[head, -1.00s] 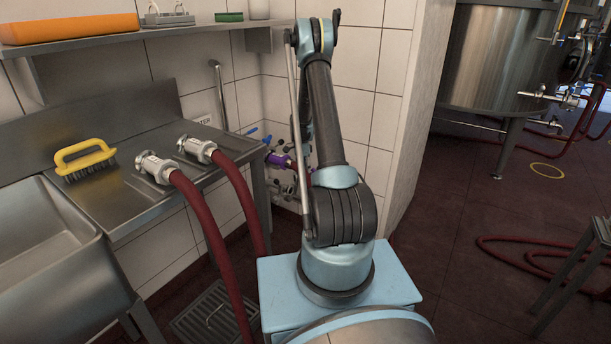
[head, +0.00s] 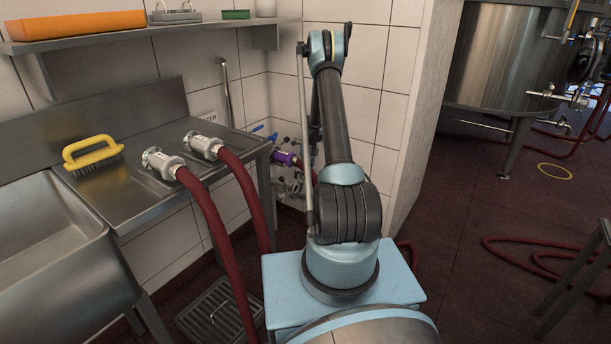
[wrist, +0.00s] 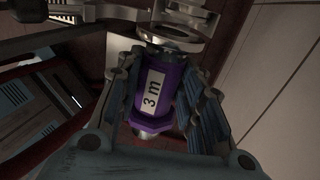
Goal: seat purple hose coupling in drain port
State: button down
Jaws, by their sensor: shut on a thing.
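The purple hose coupling (wrist: 158,92) carries a white label reading "3 m". In the wrist view it lies between the two ribbed fingers of my gripper (wrist: 166,72), which is shut on it. Its metal end points to the top of the picture, close to a metal ring-shaped fitting (wrist: 182,20). I cannot tell whether they touch or whether this is the drain port. In the head view the purple coupling (head: 284,158) is at the wall fittings, left of my arm. My gripper is hidden behind my arm there.
Two red hoses with metal couplings (head: 163,163) (head: 205,146) lie over the steel drainboard (head: 140,205). A yellow brush (head: 92,152) lies beside them. Blue-handled valves (head: 258,128) are on the tiled wall near the coupling. A wall edge stands right of my arm.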

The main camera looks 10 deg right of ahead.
aim_at(304, 196)
jog(key=shift+f, duration=4.7)
jog(key=shift+f, duration=0.15)
jog(key=c, duration=1)
grip_release()
jog(key=v, duration=1.2)
